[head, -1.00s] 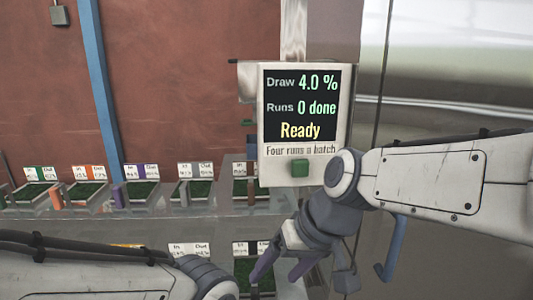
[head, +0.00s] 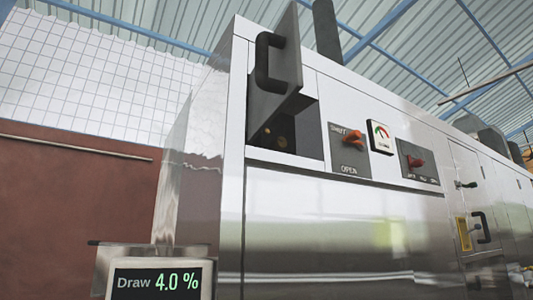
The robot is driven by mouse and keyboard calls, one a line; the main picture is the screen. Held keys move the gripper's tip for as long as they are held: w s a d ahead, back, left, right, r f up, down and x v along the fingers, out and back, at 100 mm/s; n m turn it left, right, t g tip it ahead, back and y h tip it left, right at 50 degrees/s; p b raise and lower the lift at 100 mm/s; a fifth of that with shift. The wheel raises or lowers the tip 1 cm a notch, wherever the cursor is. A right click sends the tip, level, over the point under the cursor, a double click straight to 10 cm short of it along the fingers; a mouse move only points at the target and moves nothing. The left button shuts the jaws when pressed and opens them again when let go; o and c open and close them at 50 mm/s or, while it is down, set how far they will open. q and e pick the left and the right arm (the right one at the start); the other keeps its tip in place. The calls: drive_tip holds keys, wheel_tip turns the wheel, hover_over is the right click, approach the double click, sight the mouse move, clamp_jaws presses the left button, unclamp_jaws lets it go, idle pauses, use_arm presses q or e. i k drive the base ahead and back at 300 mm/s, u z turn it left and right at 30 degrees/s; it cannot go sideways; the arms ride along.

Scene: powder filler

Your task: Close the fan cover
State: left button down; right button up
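A grey flap with a black handle (head: 268,62), which looks like the fan cover (head: 292,75), stands swung out from the upper left of the steel cabinet front. Below and beside it a dark opening (head: 300,132) shows, with small brownish round parts inside. The cover is open and tilted away from the opening. Its hinge is hard to make out. Neither of my grippers is in the head view now.
A display (head: 157,282) reading Draw 4.0 % stands at lower left. Cabinet doors with handles continue right.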

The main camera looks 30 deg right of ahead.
sight(275, 78)
drive_tip(key=u, duration=0.3)
drive_tip(key=i, duration=0.3)
drive_tip(key=z, duration=1.15)
